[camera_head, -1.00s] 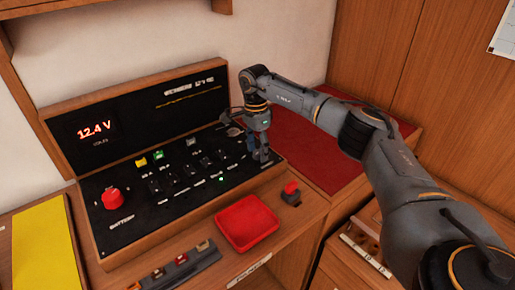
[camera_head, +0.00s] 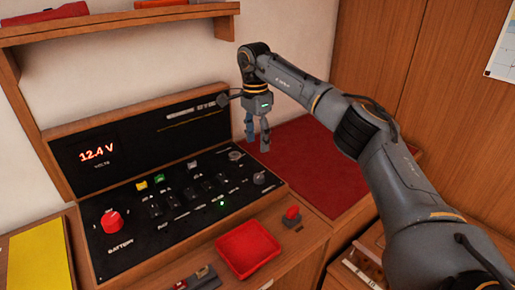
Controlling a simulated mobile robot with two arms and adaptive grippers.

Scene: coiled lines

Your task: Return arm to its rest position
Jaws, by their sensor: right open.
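My right arm (camera_head: 330,110) comes in from the right side of the head view. Its right gripper (camera_head: 257,142) points down, open and empty, above the right end of the black switch panel (camera_head: 180,222) and beside the red mat (camera_head: 315,165). The fingers look clear of the panel and its knobs. The left gripper does not show.
The panel has a red battery knob (camera_head: 112,221), several switches and a lit 12.4 V display (camera_head: 97,153). A wooden shelf (camera_head: 120,22) hangs above. A yellow sheet (camera_head: 38,258) lies at left.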

